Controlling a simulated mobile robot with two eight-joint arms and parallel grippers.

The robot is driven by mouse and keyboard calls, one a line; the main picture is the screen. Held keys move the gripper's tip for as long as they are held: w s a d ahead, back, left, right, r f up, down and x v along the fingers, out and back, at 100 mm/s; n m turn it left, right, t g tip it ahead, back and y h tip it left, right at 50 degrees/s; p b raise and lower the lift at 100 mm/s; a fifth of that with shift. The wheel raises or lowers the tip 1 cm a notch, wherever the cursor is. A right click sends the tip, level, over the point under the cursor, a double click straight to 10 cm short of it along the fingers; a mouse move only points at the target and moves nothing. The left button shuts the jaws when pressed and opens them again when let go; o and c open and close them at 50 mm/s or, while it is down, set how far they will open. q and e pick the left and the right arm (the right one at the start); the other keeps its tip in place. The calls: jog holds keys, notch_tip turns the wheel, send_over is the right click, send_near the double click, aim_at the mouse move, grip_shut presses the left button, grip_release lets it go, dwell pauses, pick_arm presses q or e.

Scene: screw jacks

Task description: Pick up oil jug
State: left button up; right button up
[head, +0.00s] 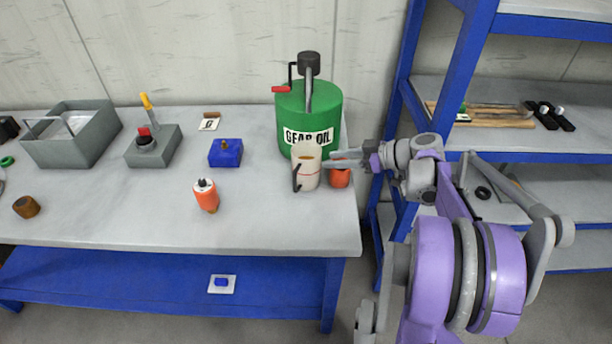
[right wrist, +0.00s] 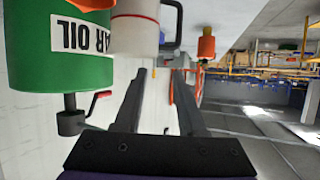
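The oil jug (head: 309,172) is a cream-white cylinder with a thin red line and a dark handle. It stands upright at the right end of the grey table, in front of the green gear oil drum (head: 322,115). My right gripper (head: 333,159) is at the jug's right side, near its rim. In the right wrist view, which is upside down, the jug (right wrist: 134,30) shows at the top beyond the fingers. My right gripper (right wrist: 161,72) is open there, with nothing between its fingers. I cannot tell whether a finger touches the jug. My left gripper is not in view.
An orange item (head: 340,178) stands right of the jug. A blue-framed shelf (head: 400,90) stands to the right. The table's front is clear.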

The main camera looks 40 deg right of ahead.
aim_at(303, 171)
jog(key=shift+w+d+x, duration=0.1)
jog(key=shift+d+x, duration=0.05)
jog(key=shift+x, duration=2.45)
jog(key=shift+w+d+x, duration=0.1)
jog(key=shift+d+x, duration=0.05)
jog(key=shift+x, duration=2.45)
jog(key=shift+r, duration=0.15)
grip_shut()
jog(key=shift+s, duration=0.1)
